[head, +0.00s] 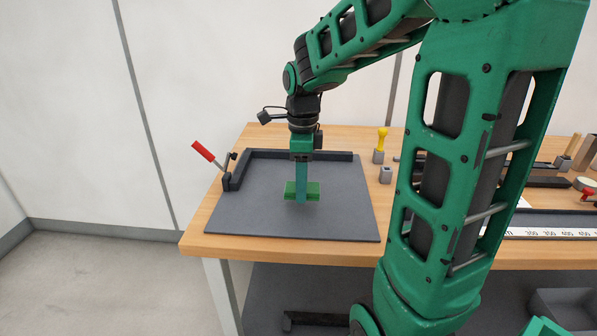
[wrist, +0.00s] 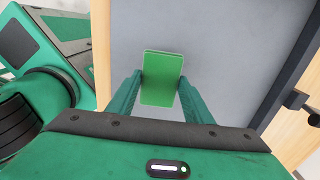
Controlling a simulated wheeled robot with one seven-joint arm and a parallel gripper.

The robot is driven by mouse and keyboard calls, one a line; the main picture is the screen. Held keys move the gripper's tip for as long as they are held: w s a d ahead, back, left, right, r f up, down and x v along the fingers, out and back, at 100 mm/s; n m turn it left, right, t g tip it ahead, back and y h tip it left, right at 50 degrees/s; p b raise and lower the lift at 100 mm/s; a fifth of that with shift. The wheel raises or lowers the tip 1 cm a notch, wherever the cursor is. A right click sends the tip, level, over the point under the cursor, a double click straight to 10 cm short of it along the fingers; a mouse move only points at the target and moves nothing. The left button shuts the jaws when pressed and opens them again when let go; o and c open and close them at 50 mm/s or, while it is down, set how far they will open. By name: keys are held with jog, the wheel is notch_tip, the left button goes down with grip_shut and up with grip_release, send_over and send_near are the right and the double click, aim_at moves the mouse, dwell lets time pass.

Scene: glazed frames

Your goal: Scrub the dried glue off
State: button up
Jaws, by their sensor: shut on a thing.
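My gripper (head: 302,184) is above the grey plate (head: 340,215) on the wooden table, pointing down. It is shut on a green scrub pad (wrist: 162,65), which sits between the two fingers in the wrist view. The pad also shows at the fingertips in the head view (head: 313,192). I cannot tell whether the pad touches the plate or hangs just above it. No dried glue can be made out on the plate; some of its surface is hidden by the pad and my gripper.
Dark raised bars (head: 330,155) line the plate's back and left edges. A yellow-handled tool (head: 382,138) and a small grey block (head: 386,175) are right of the plate. The plate's front is clear.

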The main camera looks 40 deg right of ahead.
jog(key=shift+r, duration=1.65)
jog(key=shift+s, duration=0.1)
